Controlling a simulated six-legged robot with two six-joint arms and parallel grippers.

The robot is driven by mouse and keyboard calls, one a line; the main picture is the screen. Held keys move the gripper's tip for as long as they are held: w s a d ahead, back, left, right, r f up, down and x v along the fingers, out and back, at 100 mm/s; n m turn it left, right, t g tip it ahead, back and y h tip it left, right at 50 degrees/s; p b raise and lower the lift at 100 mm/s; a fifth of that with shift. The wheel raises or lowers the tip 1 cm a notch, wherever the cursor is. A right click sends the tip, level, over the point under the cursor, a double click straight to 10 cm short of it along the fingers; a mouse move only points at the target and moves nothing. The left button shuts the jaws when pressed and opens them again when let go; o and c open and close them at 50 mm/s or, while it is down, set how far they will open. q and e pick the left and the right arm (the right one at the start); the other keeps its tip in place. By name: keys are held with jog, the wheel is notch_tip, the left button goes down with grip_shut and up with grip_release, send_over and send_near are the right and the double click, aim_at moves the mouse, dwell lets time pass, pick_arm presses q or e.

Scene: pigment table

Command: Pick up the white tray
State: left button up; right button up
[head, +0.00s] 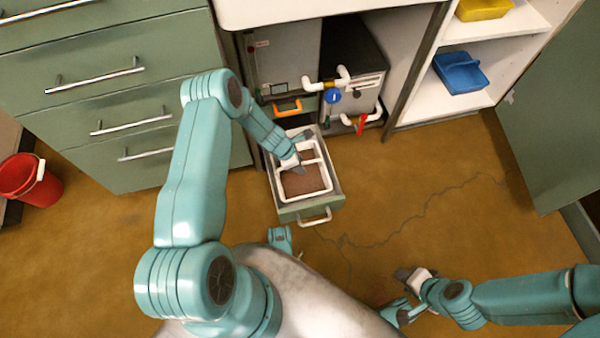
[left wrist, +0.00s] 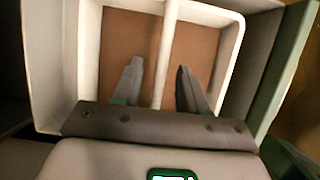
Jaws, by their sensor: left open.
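The white tray (head: 328,178) has a divider and brown bottoms in its compartments. It sits inside a pulled-out green drawer (head: 297,208) below the counter. My left gripper (head: 301,154) is over the tray and hides part of it. In the left wrist view, the open fingers of my left gripper (left wrist: 159,75) point at the tray (left wrist: 205,14), one on each side of its divider (left wrist: 165,50). I cannot tell if they touch it. My right gripper (head: 405,275) is low at the right, away from the drawer; its finger opening is unclear.
A green drawer cabinet (head: 90,80) stands at the left, with a red bucket (head: 30,180) beside it. Pipes with a blue valve (head: 333,96) are behind the drawer. Shelves at the right hold a blue bin (head: 461,74) and a yellow bin (head: 484,8). The floor right of the drawer is clear.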

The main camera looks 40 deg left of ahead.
pick_arm(q)
grip_shut()
jog(key=shift+s, duration=0.1)
dwell(1.3)
